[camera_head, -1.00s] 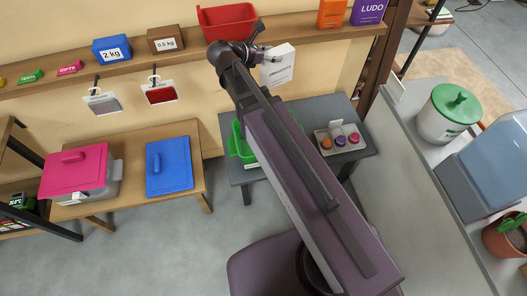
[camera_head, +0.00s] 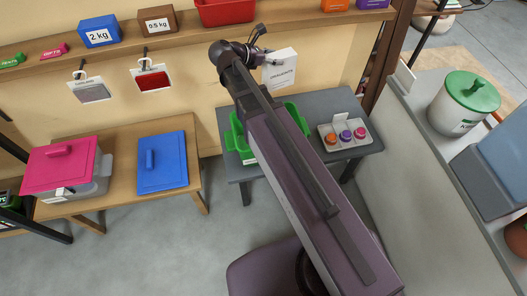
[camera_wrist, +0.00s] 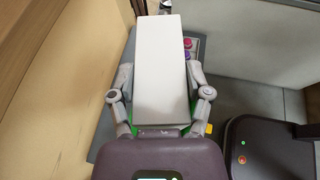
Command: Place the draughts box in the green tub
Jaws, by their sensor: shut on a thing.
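My gripper (camera_head: 257,54) is shut on the draughts box (camera_head: 281,72), a white box with dark lettering on one face. In the wrist view the box (camera_wrist: 162,62) is plain white, with a grey finger on each side. The green tub (camera_head: 233,140) stands on the grey table, partly hidden behind my arm; part of its rim (camera_head: 294,108) shows to the right of the arm. The box is above the table at its back, near the wall, apart from the tub in the head view. In the wrist view only slivers of green show beside the box and fingers.
On the grey table (camera_head: 322,108), a tray (camera_head: 322,131) of coloured pots stands right of the tub. A wooden table (camera_head: 120,160) at left holds a pink-lidded box (camera_head: 66,166) and a blue lid (camera_head: 162,163). A wall shelf (camera_head: 185,34) runs above. A grey counter (camera_head: 400,190) stands right.

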